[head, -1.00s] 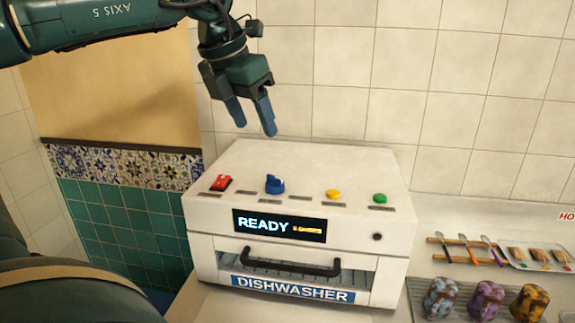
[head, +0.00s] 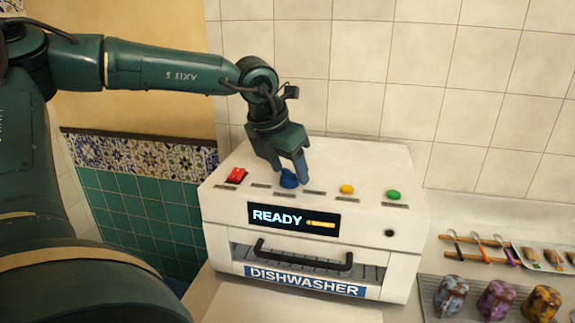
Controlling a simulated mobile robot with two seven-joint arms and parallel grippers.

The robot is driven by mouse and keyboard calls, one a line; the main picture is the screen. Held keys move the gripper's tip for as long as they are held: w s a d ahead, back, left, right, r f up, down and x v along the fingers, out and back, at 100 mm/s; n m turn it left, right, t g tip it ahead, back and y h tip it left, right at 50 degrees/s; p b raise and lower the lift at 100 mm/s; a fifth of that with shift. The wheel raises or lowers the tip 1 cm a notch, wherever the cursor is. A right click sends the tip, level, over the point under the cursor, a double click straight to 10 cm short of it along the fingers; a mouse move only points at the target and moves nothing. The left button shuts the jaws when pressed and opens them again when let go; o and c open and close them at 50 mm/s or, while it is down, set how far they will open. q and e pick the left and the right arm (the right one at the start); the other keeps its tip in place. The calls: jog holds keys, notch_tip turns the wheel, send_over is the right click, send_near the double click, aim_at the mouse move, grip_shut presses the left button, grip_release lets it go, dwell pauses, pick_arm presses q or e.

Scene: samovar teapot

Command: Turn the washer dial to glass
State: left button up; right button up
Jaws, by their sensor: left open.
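The white dishwasher (head: 225,215) stands on the counter. The washer dial (head: 289,181), a blue knob, sits on its top between a red switch and a yellow button. My left gripper (head: 290,177) is open, pointing down, with its fingertips at the dial, one on either side or close to it. Whether the fingers touch the dial cannot be told. The display (head: 293,217) on the front reads READY with a small orange mark beside it. The labels around the dial are too small to read. My right gripper is not in view.
A red switch (head: 236,175), a yellow button (head: 347,189) and a green button (head: 393,195) are on the same top. Several patterned cups (head: 497,299) stand on a rack at the right, below a wooden rest with spoons (head: 480,247). Tiled wall stands behind.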

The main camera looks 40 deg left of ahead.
pick_arm(q)
jog(key=shift+c, duration=0.5)
jog(key=c, duration=0.9)
jog(key=shift+m, duration=0.3)
jog(key=m+h, duration=0.1)
jog(key=m, duration=0.1)
jog(key=m+h, duration=0.1)
jog(key=m, duration=0.2)
jog(key=shift+a+g+p, duration=0.2)
jog(key=shift+g+p, duration=0.1)
jog(key=m+h, duration=0.1)
jog(key=m, duration=0.2)
jog(key=m+g+h, duration=0.1)
jog(key=m, duration=0.2)
jog(key=shift+w+g, duration=0.2)
jog(key=shift+g, duration=0.1)
